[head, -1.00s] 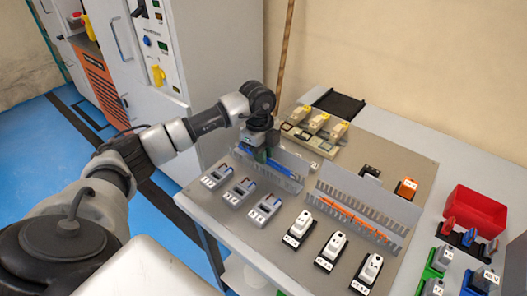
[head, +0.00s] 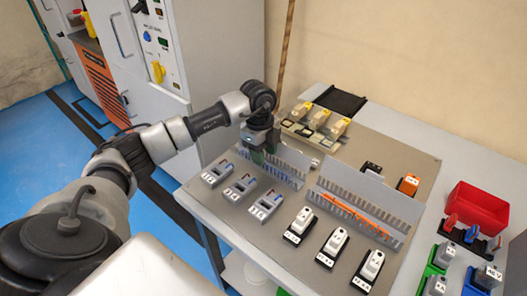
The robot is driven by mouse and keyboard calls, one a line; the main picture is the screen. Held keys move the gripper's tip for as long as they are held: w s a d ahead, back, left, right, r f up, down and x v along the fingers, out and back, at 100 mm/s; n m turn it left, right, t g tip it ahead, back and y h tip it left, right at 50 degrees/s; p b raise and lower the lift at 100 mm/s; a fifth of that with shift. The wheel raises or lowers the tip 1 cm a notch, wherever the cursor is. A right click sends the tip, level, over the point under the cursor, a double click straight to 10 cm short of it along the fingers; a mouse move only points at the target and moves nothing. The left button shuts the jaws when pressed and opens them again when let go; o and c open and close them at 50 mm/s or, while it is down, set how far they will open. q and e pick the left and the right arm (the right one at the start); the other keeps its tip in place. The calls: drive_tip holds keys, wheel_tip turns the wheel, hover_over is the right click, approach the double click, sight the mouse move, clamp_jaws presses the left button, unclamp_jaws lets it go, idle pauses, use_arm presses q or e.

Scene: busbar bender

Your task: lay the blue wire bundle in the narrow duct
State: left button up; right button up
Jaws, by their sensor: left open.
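The narrow duct (head: 294,157) is a grey slotted channel on the panel, left of a longer duct. The blue wire bundle (head: 279,172) shows as thin blue strips between the duct's slotted walls, so it appears to lie inside; its far left end is hidden by my gripper. My left gripper (head: 262,153) is open, pointing down at the left end of the narrow duct, close to the bundle. I cannot tell if it touches the bundle. My right gripper is not in view.
The longer duct (head: 385,231) holds orange wires. Grey devices (head: 240,186) and white-topped devices (head: 334,246) line the panel's front (head: 270,226). Yellow-topped parts (head: 320,118) stand behind. A red bin (head: 478,209) and coloured parts are at the right. A tall cabinet stands behind my left arm.

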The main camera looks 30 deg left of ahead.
use_arm(q)
wheel_tip(320, 180, up, 11)
drive_tip(key=a, duration=0.1)
drive_tip(key=shift+a, duration=0.15)
idle(0.3)
drive_tip(key=shift+f, duration=0.2)
idle(0.4)
